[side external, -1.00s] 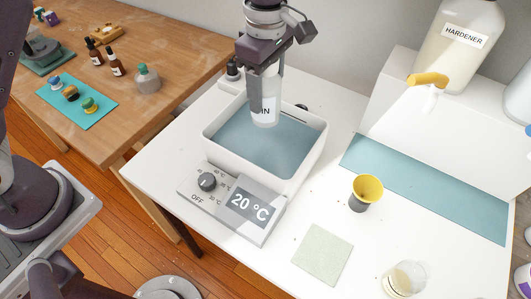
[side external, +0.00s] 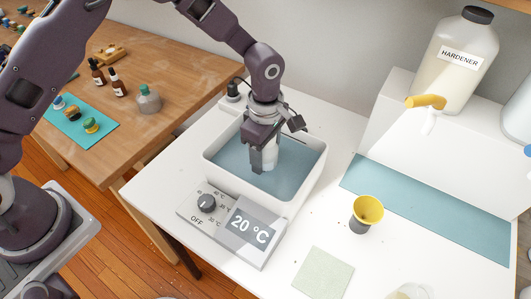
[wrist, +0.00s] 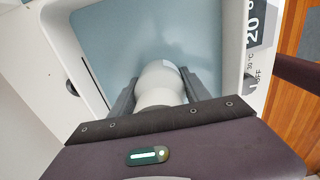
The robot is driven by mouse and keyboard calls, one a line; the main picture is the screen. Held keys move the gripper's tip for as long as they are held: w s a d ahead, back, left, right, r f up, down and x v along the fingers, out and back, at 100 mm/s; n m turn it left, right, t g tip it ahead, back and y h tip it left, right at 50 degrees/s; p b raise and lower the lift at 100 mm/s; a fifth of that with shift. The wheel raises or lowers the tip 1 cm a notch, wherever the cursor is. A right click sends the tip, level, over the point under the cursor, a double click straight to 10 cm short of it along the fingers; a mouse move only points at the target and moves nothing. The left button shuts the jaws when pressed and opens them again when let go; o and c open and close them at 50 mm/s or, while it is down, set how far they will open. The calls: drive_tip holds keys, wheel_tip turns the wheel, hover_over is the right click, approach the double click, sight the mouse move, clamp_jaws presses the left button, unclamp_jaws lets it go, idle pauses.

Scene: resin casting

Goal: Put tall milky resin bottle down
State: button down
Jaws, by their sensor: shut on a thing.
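The tall milky resin bottle (wrist: 160,85) is white and stands between my gripper's two fingers in the wrist view. In the side external view its pale side (side external: 270,155) shows beside a finger, low inside the water bath (side external: 318,160). My gripper (side external: 263,162) points down into the bath and is shut on the bottle. The bath is a white rectangular tub with a blue-grey inside. Whether the bottle's base touches the bath floor cannot be told.
The bath's control panel (side external: 205,204) and its 20 °C display (side external: 250,231) are at the front. A yellow-rimmed cup (side external: 366,212) stands to the right, near a teal mat (side external: 430,210). A large hardener jug (side external: 457,60) stands on a white block behind.

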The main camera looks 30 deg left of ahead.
drive_tip(key=c, duration=0.5)
unclamp_jaws()
